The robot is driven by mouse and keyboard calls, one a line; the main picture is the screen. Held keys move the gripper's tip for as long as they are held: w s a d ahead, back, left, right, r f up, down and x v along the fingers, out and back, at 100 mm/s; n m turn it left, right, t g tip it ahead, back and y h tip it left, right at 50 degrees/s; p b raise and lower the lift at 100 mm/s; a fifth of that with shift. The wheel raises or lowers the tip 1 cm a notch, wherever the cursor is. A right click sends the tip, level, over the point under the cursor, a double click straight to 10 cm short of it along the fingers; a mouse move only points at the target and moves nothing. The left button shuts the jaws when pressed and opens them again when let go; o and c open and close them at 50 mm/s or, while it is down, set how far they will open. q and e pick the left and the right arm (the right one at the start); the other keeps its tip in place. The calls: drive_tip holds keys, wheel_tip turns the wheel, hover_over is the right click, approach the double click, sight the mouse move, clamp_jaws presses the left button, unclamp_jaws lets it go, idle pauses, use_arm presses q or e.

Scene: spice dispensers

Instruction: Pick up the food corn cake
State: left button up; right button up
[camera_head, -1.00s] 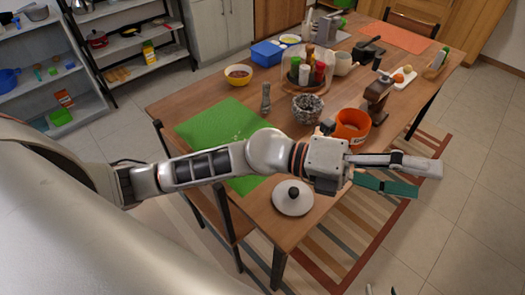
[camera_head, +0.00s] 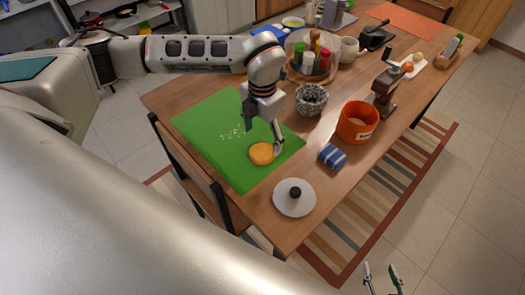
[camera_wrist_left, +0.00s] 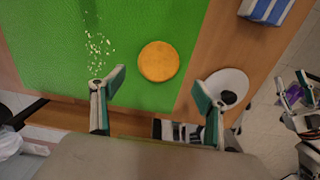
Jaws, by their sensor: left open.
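The corn cake (camera_head: 262,154) is a round, flat, orange-yellow disc lying on the green mat (camera_head: 205,120), near the mat's right edge. My left gripper (camera_head: 277,143) is just above and beside it, pointing down, partly hidden by its own wrist. In the left wrist view the corn cake (camera_wrist_left: 158,62) lies ahead of the two spread green-padded fingers (camera_wrist_left: 160,88), roughly centred between them. The left gripper is open with nothing between its fingers. My right gripper (camera_head: 382,281) shows at the bottom edge, its fingertips apart and empty, away from the table.
A white lid with a black knob (camera_head: 294,194), a blue-and-white packet (camera_head: 332,157) and an orange pot (camera_head: 357,123) stand right of the mat. A patterned bowl (camera_head: 310,100) is behind. Pale crumbs (camera_head: 231,132) lie left of the cake.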

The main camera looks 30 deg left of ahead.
sight(262, 151)
use_arm(q)
drive_tip(key=f, duration=0.6)
drive_tip(key=shift+w+a+f, duration=0.15)
drive_tip(key=shift+w+f, duration=0.1)
drive_tip(key=shift+f, duration=0.1)
drive_tip(key=c, duration=1.2)
